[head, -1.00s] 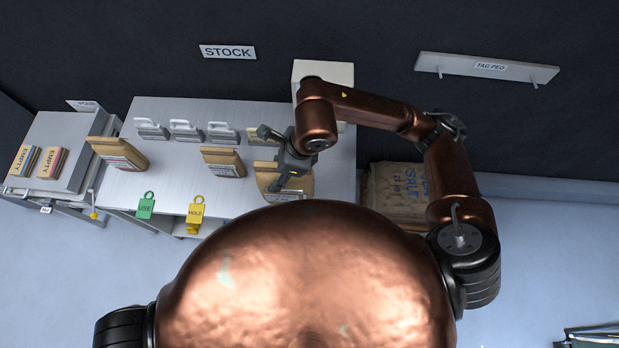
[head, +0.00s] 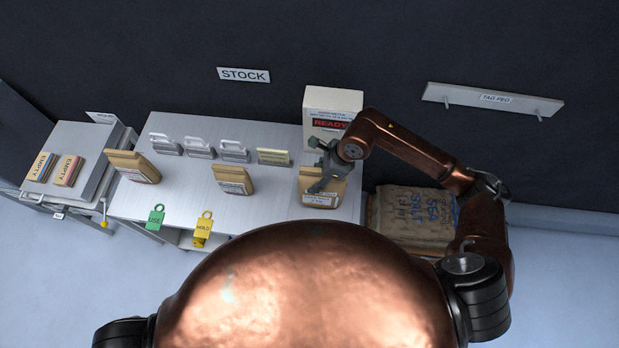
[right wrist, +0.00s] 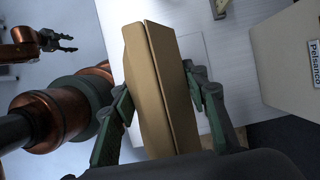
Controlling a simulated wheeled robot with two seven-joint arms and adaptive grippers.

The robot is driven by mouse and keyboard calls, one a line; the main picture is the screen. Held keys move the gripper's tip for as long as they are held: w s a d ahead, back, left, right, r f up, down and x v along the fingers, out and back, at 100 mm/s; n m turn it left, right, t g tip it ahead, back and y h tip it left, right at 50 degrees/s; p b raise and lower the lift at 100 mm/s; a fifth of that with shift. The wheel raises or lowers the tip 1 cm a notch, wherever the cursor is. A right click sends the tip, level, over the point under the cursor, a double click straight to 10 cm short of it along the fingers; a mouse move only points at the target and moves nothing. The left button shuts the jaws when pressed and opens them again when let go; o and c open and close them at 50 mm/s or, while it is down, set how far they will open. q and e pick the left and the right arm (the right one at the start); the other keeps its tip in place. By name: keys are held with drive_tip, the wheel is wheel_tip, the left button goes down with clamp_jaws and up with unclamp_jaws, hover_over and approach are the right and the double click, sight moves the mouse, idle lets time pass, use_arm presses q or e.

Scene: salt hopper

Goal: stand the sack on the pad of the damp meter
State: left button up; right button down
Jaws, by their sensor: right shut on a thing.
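My right gripper (head: 324,176) is shut on a tan paper sack (head: 318,199) at the right end of the bench. In the right wrist view the sack (right wrist: 148,85) stands between the two fingers. The damp meter (head: 333,101) is a pale box with a red READY display, just behind the sack. Its side also shows in the right wrist view (right wrist: 280,62). A pale square outline beside the sack may be the pad; I cannot tell whether the sack touches it. My left gripper (right wrist: 66,42) shows in the right wrist view, open and empty.
Two more sacks (head: 133,166) (head: 233,180) stand along the bench (head: 185,190). Grey clips and a yellowish block (head: 273,156) line its back. Green (head: 156,217) and yellow (head: 203,229) tags hang in front. A large salt sack (head: 415,220) lies right of the bench.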

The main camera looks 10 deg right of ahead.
drive_tip(key=shift+w+d+f, duration=0.3)
drive_tip(key=shift+w+f, duration=0.05)
wheel_tip(320, 180, down, 3)
drive_tip(key=shift+w+f+p, duration=0.1)
drive_tip(key=shift+f+p, duration=0.05)
drive_tip(key=shift+p, duration=0.65)
drive_tip(key=c, duration=1.1)
unclamp_jaws()
drive_tip(key=shift+d+f, duration=0.15)
drive_tip(key=shift+f, duration=0.05)
drive_tip(key=shift+c, duration=0.2)
drive_tip(key=b+v, duration=0.2)
drive_tip(key=v, duration=1)
drive_tip(key=shift+b, duration=0.4)
